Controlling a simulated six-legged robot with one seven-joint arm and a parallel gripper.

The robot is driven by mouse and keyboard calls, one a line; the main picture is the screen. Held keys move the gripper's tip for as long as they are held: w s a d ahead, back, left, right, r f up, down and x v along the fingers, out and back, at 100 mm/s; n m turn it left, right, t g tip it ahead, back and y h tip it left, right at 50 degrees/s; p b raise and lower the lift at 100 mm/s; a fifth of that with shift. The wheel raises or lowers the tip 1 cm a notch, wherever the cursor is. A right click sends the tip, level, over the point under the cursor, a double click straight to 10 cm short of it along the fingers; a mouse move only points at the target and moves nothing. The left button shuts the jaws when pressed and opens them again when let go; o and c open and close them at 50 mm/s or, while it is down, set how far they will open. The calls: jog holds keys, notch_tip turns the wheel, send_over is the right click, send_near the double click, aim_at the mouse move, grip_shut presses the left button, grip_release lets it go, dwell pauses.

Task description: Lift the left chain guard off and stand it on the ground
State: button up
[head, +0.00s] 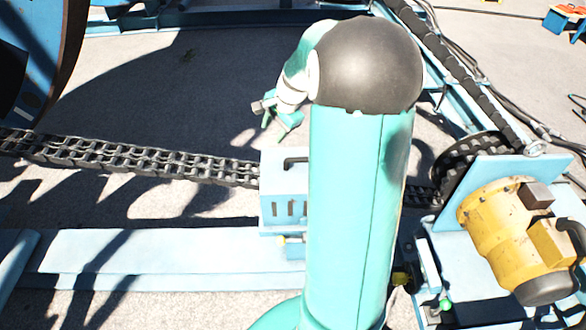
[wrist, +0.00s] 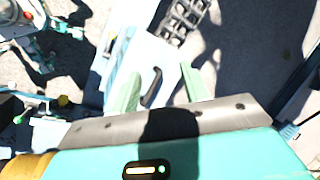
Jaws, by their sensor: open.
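The left chain guard (head: 284,190) is a light blue box with slots in its side and a dark handle on top. It sits over the chain (head: 150,158), and my arm hides its right part in the head view. My gripper (head: 278,122) is open, above and behind the guard in the head view. In the wrist view, the guard's top (wrist: 165,65) and its dark handle (wrist: 151,88) show between and beyond my two pale green fingers (wrist: 160,88). The fingers appear apart from the handle, with nothing held.
A yellow motor (head: 510,235) and a dark sprocket (head: 470,165) stand at the right. A long blue beam (head: 150,255) runs along the front. A large reel (head: 40,50) is at the upper left. Open grey ground (head: 170,95) lies behind the chain.

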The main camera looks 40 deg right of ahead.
aim_at(307, 158)
jog(key=s+d+f+m+t, duration=0.25)
jog(key=d+f+m, duration=0.55)
jog(key=d+f, duration=0.75)
jog(key=shift+g+y, duration=0.3)
jog(key=shift+g, duration=0.05)
jog(key=w+f, duration=0.2)
jog(key=f, duration=0.1)
jog(key=w+d+f, duration=0.1)
jog(key=f, duration=0.1)
jog(key=shift+f, duration=0.1)
jog(key=x, duration=0.5)
jog(key=shift+w+f, duration=0.1)
jog(key=shift+f, duration=0.3)
jog(key=shift+f, duration=0.25)
grip_shut()
